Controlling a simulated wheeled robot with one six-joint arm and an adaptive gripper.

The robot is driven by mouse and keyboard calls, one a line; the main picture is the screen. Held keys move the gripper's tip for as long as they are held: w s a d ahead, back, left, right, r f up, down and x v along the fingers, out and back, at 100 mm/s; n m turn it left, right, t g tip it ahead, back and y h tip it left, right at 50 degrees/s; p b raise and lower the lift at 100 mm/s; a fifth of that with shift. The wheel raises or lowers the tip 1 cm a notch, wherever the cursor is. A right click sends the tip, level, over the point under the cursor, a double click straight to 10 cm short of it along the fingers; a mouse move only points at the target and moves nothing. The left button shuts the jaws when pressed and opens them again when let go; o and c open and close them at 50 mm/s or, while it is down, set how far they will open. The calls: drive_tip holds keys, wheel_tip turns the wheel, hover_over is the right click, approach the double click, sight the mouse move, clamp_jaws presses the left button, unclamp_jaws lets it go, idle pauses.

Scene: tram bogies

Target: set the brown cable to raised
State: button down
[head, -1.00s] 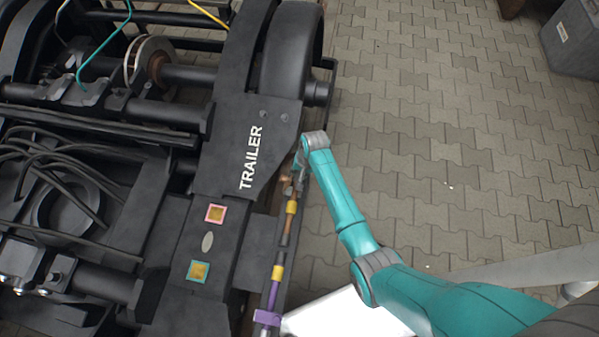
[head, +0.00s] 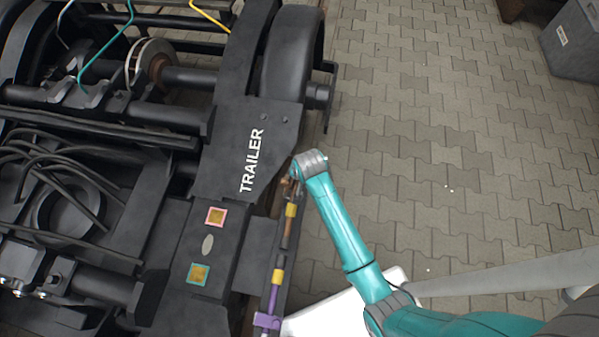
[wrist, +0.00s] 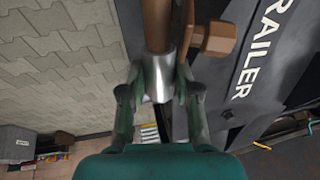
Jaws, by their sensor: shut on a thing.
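The brown cable (head: 287,236) lies along the right side of the black bogie frame, with a yellow band on it. Its far end is beside my gripper (head: 291,180), which is partly hidden by my wrist in the head view. In the wrist view, the brown cable (wrist: 157,25) comes down from the top edge into a silver metal collar (wrist: 158,72). My gripper (wrist: 157,92) has a finger on each side of this collar and is shut on it. A brown knob-like part (wrist: 214,39) sits just right of the cable. Whether the cable is raised is unclear.
A purple cable (head: 269,300) with a yellow band lies nearer along the same side. The bogie plate marked TRAILER (head: 251,160) is left of my gripper, with a wheel (head: 292,55) beyond. Open paving (head: 450,150) is on the right. A grey bin (head: 577,38) stands far right.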

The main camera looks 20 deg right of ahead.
drive_tip(key=shift+s+a+r+t+h, duration=0.15)
drive_tip(key=shift+s+r+t, duration=0.1)
drive_tip(key=shift+r, duration=0.3)
drive_tip(key=shift+s+a+r+t+h, duration=0.2)
drive_tip(key=shift+s+r+t, duration=0.1)
drive_tip(key=shift+r, duration=0.3)
drive_tip(key=shift+s+a+r+t+h, duration=0.15)
drive_tip(key=shift+s+r+t, duration=0.1)
drive_tip(key=shift+r, duration=0.3)
drive_tip(key=c, duration=0.8)
unclamp_jaws()
drive_tip(key=v, duration=1.2)
